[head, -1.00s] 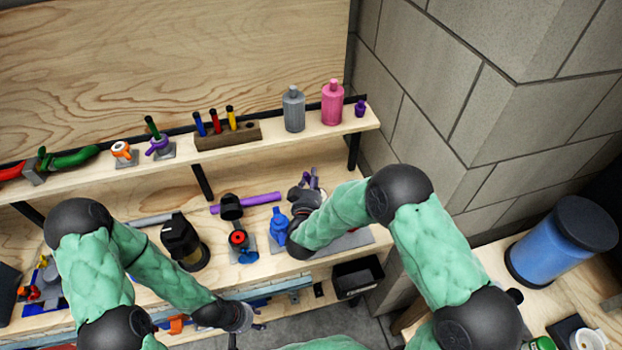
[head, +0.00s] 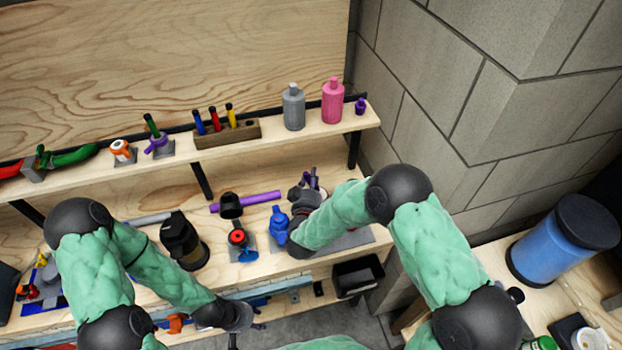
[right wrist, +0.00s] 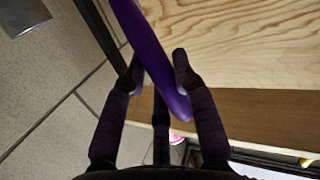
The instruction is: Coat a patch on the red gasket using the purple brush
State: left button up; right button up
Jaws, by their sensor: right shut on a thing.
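A red ring, which looks like the red gasket (head: 237,238), sits on a dark fitting on the workbench. My right gripper (right wrist: 160,72) is shut on a long purple handle, the purple brush (right wrist: 150,50), which runs slantwise between its fingertips. In the head view the right gripper (head: 309,186) is over the right part of the bench, to the right of the gasket and apart from it. The brush's tip cannot be made out. My left gripper (head: 250,318) hangs low in front of the bench, away from the gasket; its fingers are too small to read.
A blue fitting (head: 279,225) stands between the gasket and my right gripper. A purple tube (head: 245,202) lies behind the gasket. A black lamp-like can (head: 185,240) stands to its left. The shelf (head: 285,140) above holds bottles and markers. A black bin (head: 357,278) hangs below.

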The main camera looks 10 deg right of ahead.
jog(key=shift+r+p, duration=2.65)
jog(key=shift+r, duration=0.9)
pick_arm(q)
notch_tip(320, 180, up, 5)
jog(key=shift+r, duration=0.15)
pick_arm(e)
jog(key=shift+f, duration=0.1)
